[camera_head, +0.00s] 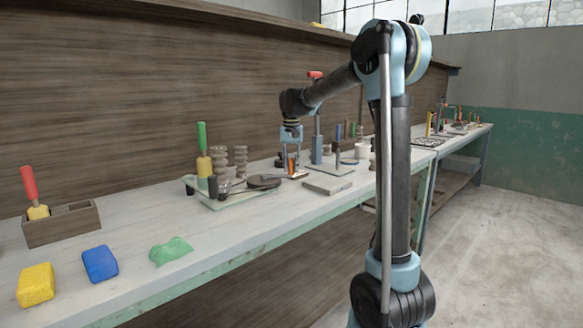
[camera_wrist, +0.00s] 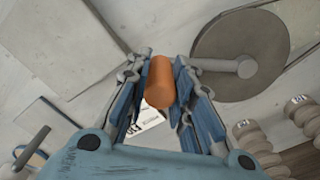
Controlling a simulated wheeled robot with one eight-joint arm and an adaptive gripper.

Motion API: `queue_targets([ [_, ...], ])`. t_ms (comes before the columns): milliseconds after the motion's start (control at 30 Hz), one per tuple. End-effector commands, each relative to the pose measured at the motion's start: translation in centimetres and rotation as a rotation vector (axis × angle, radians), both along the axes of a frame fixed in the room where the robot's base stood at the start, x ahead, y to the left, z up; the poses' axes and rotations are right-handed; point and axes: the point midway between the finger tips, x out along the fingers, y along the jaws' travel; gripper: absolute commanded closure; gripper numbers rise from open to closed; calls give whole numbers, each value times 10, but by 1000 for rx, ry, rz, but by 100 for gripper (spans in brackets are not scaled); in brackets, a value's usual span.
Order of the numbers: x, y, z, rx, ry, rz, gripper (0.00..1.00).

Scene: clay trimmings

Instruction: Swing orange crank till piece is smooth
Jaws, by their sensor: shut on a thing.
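The orange crank handle (camera_head: 291,165) is a short upright cylinder near the middle of the bench. My gripper (camera_head: 291,156) comes down on it from above. In the wrist view the handle (camera_wrist: 160,78) stands between the two fingers of my gripper (camera_wrist: 161,82), which are shut on it. A dark grey disc (camera_head: 264,181) lies just left of the handle in the head view. In the wrist view a light grey bar crosses the disc (camera_wrist: 235,40) and runs toward the handle behind a finger. I cannot tell which surface is the piece, or how smooth it is.
Ribbed grey columns (camera_head: 240,158) and a green-handled tool (camera_head: 202,150) stand left of the disc. A flat grey slab (camera_head: 328,184) lies right of my gripper. A blue post (camera_head: 317,145) stands close behind. A blue sponge (camera_head: 100,263) and green cloth (camera_head: 171,250) lie at front left.

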Motion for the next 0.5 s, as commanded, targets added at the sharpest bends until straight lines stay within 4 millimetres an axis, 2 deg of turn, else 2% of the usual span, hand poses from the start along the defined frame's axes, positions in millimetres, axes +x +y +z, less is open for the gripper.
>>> queue_targets([
  [100,0,0,0,0,0,0,100],
  [133,0,0,0,0,0,0,72],
  [200,0,0,0,0,0,0,57],
  [500,-1,0,0,-1,0,0,57],
])
